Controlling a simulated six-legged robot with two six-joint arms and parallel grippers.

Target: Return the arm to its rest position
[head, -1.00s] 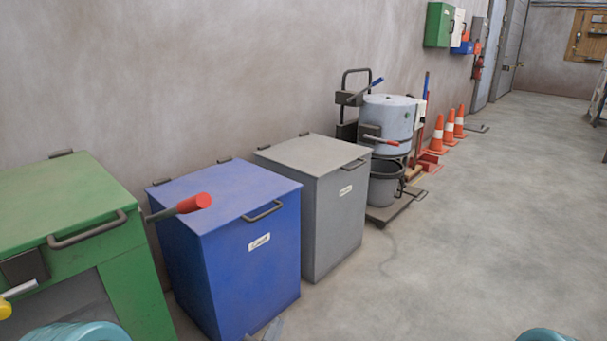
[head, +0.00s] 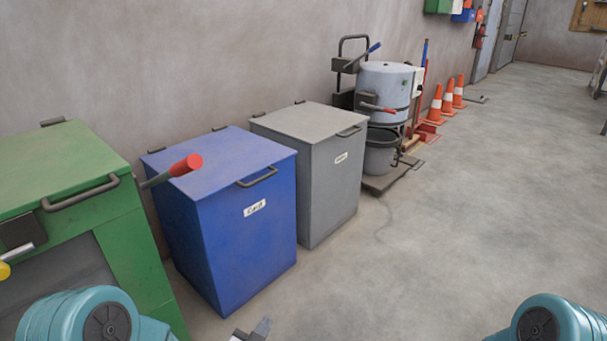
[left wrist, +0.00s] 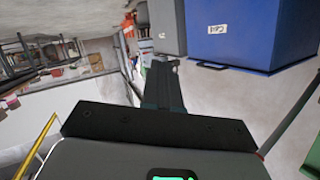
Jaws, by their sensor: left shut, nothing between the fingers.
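My left gripper (head: 262,328) shows at the bottom edge of the head view, in front of the blue bin, with only its tip in sight. In the left wrist view its dark fingers (left wrist: 160,75) are closed together with nothing between them, over the bare floor. My teal left arm shows at the bottom left of the head view. A teal part of my right arm shows at the bottom right, but the right gripper is out of view.
A green bin (head: 125,235), a blue bin (head: 240,265) and a grey bin (head: 325,200) stand along the wall. A red-tipped lever (head: 186,165) juts out beside the green bin. Beyond are a grey drum machine (head: 385,85) and orange cones (head: 448,100). The right floor is clear.

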